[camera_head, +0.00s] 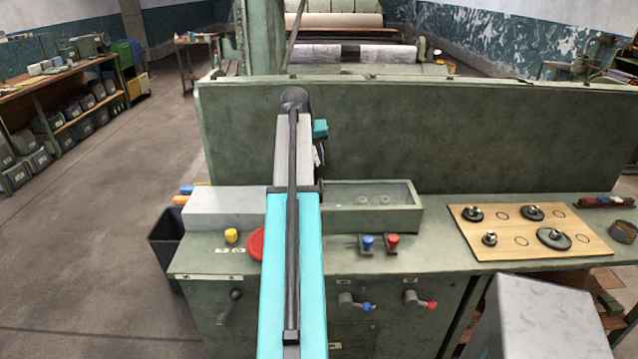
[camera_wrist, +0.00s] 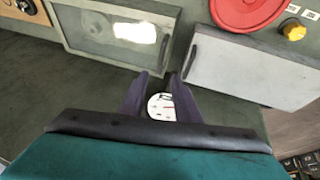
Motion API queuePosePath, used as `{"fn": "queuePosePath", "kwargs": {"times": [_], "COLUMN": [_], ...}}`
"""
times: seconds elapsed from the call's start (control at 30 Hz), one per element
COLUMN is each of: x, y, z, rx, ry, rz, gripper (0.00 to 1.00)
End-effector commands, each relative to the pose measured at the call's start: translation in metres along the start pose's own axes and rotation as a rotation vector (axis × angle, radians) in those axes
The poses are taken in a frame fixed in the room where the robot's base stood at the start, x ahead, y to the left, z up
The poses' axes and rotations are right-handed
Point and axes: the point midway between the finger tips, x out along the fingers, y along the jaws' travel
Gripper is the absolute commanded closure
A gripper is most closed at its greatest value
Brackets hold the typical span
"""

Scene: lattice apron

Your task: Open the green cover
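The green cover (camera_head: 408,217) is a low green frame with a window on top, right of my arm in the head view. It lies flat and looks closed. In the wrist view it is at upper left (camera_wrist: 78,45), with a bright reflection on its window and a dark handle (camera_wrist: 165,48) on its near right side. My gripper (camera_wrist: 156,78) is open and empty, with its fingertips just below that handle in the picture; I cannot tell whether they touch it. In the head view my arm hides most of the gripper.
A pale grey box (camera_head: 225,207) with a dark handle (camera_wrist: 193,60) stands beside the green cover. A red disc (camera_head: 255,244), a yellow knob (camera_head: 231,236) and blue and red switches (camera_head: 392,242) are nearby. A white dial (camera_wrist: 161,106) shows between my fingers. A tall green panel (camera_head: 450,135) rises behind.

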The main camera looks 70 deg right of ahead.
Motion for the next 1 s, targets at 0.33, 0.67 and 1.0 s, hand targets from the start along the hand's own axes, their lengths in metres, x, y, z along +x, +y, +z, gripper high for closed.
{"fn": "queuePosePath", "kwargs": {"times": [0.33, 0.67, 1.0], "x": [0.033, 0.068, 0.103], "y": [0.000, 0.000, 0.000], "z": [-0.001, -0.001, -0.001], "rx": [0.000, 0.000, 0.000], "ry": [-0.001, 0.000, 0.000], "rz": [0.000, -0.001, -0.001], "gripper": [0.71, 0.71, 0.71]}}
